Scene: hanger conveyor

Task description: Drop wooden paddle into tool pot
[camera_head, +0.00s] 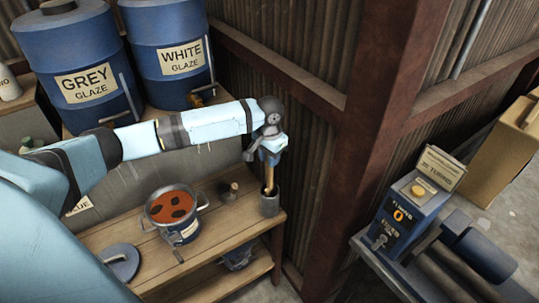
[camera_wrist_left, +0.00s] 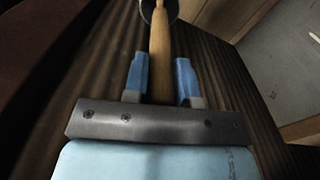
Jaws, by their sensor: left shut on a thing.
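The wooden paddle (camera_head: 269,178) hangs nearly upright under my left gripper (camera_head: 270,154), which is shut on it. In the left wrist view the paddle's pale shaft (camera_wrist_left: 160,45) runs between the two blue fingers of the left gripper (camera_wrist_left: 162,80). The tool pot (camera_head: 269,205) is a dark grey cup at the right end of the wooden bench. The paddle's lower end meets the pot's mouth and seems to be inside it; how deep is hidden. The pot's rim (camera_wrist_left: 174,14) shows at the top of the left wrist view. My right gripper is not in view.
A pot of orange-red glaze (camera_head: 172,208) stands on the wooden bench (camera_head: 225,225), left of the tool pot, with a small dark item (camera_head: 228,190) between them. Blue glaze drums (camera_head: 172,55) stand behind. A rusty post (camera_head: 365,130) and corrugated wall rise close on the right.

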